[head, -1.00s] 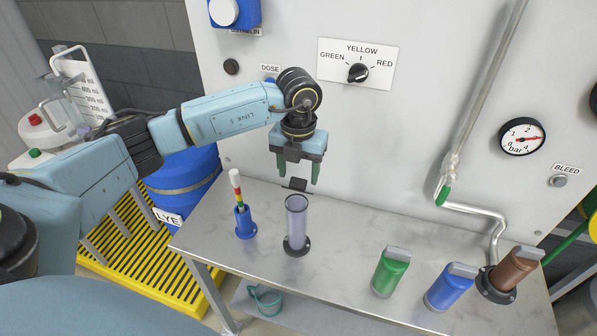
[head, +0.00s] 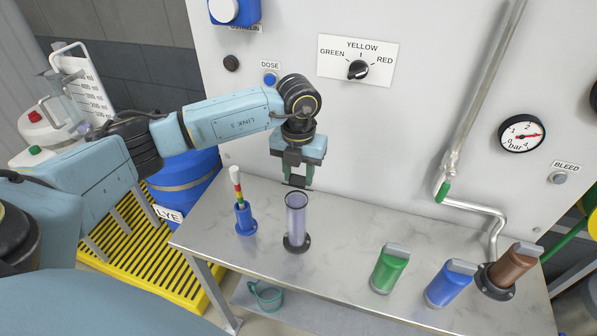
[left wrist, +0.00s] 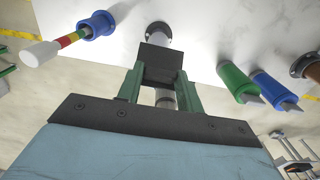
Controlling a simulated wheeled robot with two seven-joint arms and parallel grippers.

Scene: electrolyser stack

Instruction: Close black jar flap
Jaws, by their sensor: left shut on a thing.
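The jar (head: 297,222) is a clear, lavender-tinted cylinder on a black base, upright on the bench. Its round mouth shows uncovered in the head view. The black flap (head: 296,185) is a small dark plate above and behind the mouth; it also shows as a dark square in the left wrist view (left wrist: 160,62). My left gripper (head: 298,179) points down behind the jar, its green fingers shut on the flap from both sides. In the left wrist view the fingers (left wrist: 156,75) stand at the flap's two edges. Where the flap joins the jar is hard to see.
A blue holder (head: 245,221) with a colour-banded stick stands left of the jar. Green (head: 388,272), blue (head: 449,287) and brown (head: 515,272) containers stand at the right. The wall panel with a selector knob (head: 358,69) is close behind my gripper. The bench between jar and green container is clear.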

